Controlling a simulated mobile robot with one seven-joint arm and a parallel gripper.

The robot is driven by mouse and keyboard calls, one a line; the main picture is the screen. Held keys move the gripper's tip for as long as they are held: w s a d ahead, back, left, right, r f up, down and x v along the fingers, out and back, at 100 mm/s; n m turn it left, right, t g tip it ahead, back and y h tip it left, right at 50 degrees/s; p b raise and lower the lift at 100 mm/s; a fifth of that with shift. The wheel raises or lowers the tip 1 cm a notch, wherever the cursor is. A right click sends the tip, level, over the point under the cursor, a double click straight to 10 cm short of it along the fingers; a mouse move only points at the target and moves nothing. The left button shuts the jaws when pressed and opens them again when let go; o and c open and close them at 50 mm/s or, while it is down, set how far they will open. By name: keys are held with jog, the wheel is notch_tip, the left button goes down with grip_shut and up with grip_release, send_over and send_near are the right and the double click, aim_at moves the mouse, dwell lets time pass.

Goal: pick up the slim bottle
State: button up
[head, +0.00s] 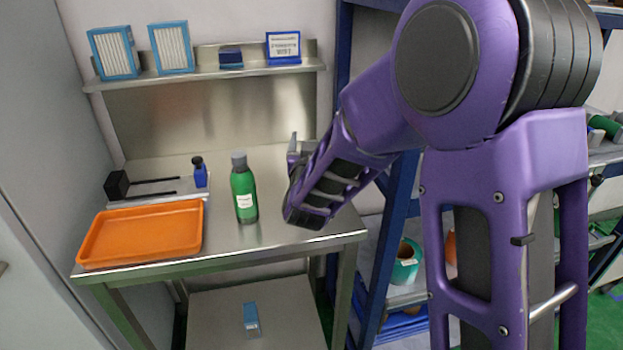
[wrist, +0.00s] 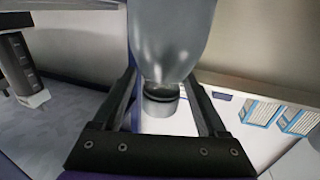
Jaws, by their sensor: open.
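A grey, glossy bottle (wrist: 172,35) with a narrow neck and a grey cap fills the upper middle of the wrist view, appearing upside down. I take it for the slim bottle. My gripper (wrist: 161,73) is open, with one finger on each side of the bottle's neck end; I cannot tell whether either touches it. In the head view, my gripper (head: 295,150) is low over the right part of the steel table, partly behind my purple arm. The grey bottle cannot be made out there, probably hidden behind my arm.
A green bottle (head: 243,192) with a grey cap stands left of my gripper on the steel table (head: 275,235). An orange tray (head: 140,233) and a small blue bottle (head: 200,172) are farther left. A shelf (head: 215,76) with filters runs along the wall behind.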

jog(key=shift+c, duration=0.2)
grip_shut()
dwell(1.1)
